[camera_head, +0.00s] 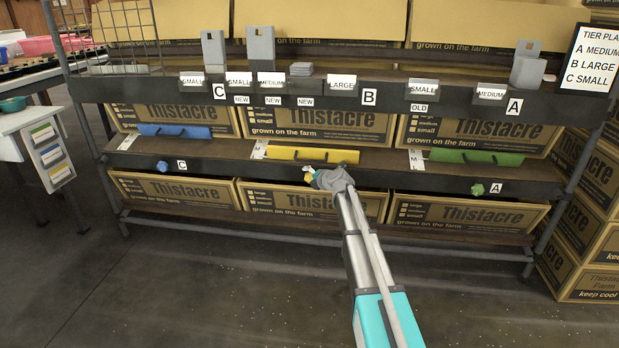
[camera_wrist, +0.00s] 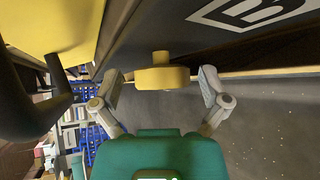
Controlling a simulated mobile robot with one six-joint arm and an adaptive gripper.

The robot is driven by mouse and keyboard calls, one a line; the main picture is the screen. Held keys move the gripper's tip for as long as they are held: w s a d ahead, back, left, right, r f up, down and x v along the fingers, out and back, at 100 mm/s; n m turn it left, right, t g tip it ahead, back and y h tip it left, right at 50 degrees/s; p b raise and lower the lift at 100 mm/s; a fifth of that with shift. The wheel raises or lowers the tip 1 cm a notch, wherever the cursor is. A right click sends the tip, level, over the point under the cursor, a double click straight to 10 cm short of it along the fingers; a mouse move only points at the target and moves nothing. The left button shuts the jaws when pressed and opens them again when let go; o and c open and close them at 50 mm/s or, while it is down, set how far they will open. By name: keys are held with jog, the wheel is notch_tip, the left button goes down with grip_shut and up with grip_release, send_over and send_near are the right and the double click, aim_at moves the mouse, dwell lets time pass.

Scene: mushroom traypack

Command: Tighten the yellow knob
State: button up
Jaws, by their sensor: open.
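The yellow knob (camera_wrist: 162,77) sticks out from the dark shelf edge in the wrist view. My gripper (camera_wrist: 160,88) is open, with one finger on each side of the knob. There is a gap between the knob and each fingertip, so neither appears to touch it. In the head view my gripper (camera_head: 325,178) is at the middle of the lower shelf edge. A bit of yellow (camera_head: 309,172) shows beside it there, but my gripper and arm cover most of that spot.
A yellow panel with a black handle (camera_head: 313,155) lies just above the knob. A green knob (camera_head: 477,189) and a blue-grey knob (camera_head: 135,167) sit along the same shelf edge. Cardboard boxes (camera_head: 460,212) stand below. The floor in front is clear.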

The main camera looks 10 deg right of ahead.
jog(key=s+a+r+m+g+p, duration=0.15)
jog(key=s+m+p, duration=0.25)
jog(key=s, duration=0.4)
jog(key=s+a+r+m+g+h+p, duration=0.1)
jog(key=s+a+m+g+p, duration=0.2)
jog(key=s, duration=0.4)
jog(key=s+r+m+g+p, duration=0.1)
jog(key=s+m+g+p, duration=0.1)
jog(key=s+m+p, duration=0.45)
jog(key=s+d+r+m+g+h+p, duration=0.1)
jog(key=s+r+m+g+h+p, duration=0.1)
jog(key=s+m, duration=0.4)
jog(key=s+d+r+m+g+h+p, duration=0.2)
jog(key=s+r+m+g+p, duration=0.2)
jog(key=s, duration=1.3)
jog(key=m+p, duration=0.1)
jog(key=m, duration=0.2)
jog(key=shift+s+d+p, duration=0.2)
jog(key=shift+s+p, duration=0.1)
jog(key=shift+r+m, duration=0.1)
jog(key=shift+m, duration=0.15)
jog(key=shift+c, duration=0.2)
